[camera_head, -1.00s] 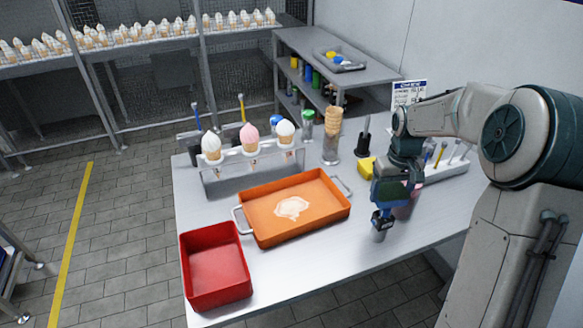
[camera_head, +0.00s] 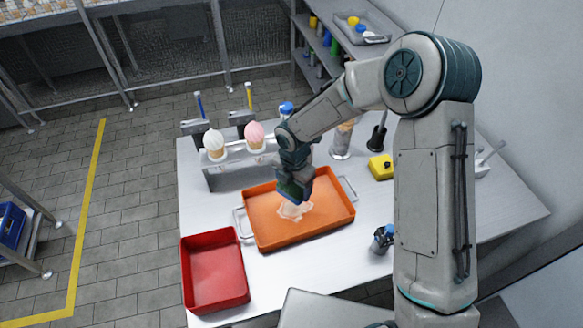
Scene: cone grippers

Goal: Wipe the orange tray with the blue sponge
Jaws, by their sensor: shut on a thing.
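The orange tray (camera_head: 330,222) lies on the metal table, with metal handles at its left and right ends. A pale, whitish smear (camera_head: 294,210) lies near the middle of its floor. My gripper (camera_head: 295,190) is over the tray, pointing down at the smear's upper edge. It is shut on the blue sponge (camera_head: 292,191), which is mostly hidden by the fingers. The sponge seems at or just above the tray floor; I cannot tell whether it touches.
An empty red bin (camera_head: 215,272) stands in front left of the tray. A cone rack (camera_head: 222,180) with ice creams stands behind. A yellow block (camera_head: 380,167) and a blue-topped bottle (camera_head: 382,238) are to the right. The table at far right is mostly clear.

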